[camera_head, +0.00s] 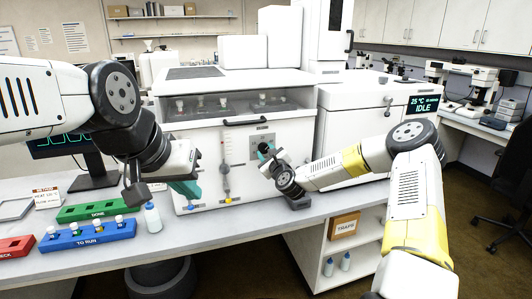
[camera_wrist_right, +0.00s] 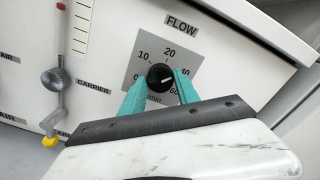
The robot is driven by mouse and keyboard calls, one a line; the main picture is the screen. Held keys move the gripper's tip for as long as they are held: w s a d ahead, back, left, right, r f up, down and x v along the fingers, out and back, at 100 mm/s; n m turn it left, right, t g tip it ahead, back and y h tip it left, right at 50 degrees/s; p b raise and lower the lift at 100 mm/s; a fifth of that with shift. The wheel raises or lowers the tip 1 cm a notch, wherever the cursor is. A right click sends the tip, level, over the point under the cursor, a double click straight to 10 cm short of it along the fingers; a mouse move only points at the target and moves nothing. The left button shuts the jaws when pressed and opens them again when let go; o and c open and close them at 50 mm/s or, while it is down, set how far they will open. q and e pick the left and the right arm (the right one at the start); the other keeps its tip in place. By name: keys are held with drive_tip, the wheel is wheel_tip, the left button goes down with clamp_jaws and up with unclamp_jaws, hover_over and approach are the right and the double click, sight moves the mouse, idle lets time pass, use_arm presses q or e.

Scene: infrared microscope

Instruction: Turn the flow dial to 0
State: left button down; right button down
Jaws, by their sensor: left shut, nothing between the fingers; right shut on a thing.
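The flow dial (camera_wrist_right: 160,77) is a black round knob on a grey scale plate (camera_wrist_right: 190,62) marked 0, 10, 20, 40 and 60 under the word FLOW. Its short white mark appears to point right, toward the 40 to 60 side. My right gripper (camera_wrist_right: 160,90) has its teal fingers on either side of the knob, shut on it. In the head view my right gripper (camera_head: 265,152) is at the cabinet's front panel and mostly hides the dial. My left gripper (camera_head: 188,188) is shut and empty, in front of the cabinet's left side.
A carrier flow tube with a grey valve (camera_wrist_right: 54,78) is left of the dial. A white bottle (camera_head: 153,220), a blue rack (camera_head: 88,236) with vials, a green rack (camera_head: 85,212) and a red rack (camera_head: 15,247) stand on the bench at left. A dark monitor stands behind them.

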drive_tip(key=n, duration=0.4)
drive_tip(key=shift+n, duration=0.4)
drive_tip(key=n, duration=0.4)
drive_tip(key=shift+a+n, duration=0.1)
drive_tip(key=shift+n, duration=0.2)
drive_tip(key=n, duration=0.3)
drive_tip(key=shift+f+n, duration=0.1)
drive_tip(key=shift+n, duration=0.2)
drive_tip(key=n, duration=0.4)
drive_tip(key=shift+n, duration=0.3)
drive_tip(key=n, duration=0.8)
drive_tip(key=shift+f, duration=0.1)
drive_tip(key=n, duration=0.4)
drive_tip(key=shift+n, duration=1.4)
drive_tip(key=shift+d+f+n, duration=0.1)
drive_tip(key=shift+d+n, duration=0.1)
drive_tip(key=shift+n, duration=0.1)
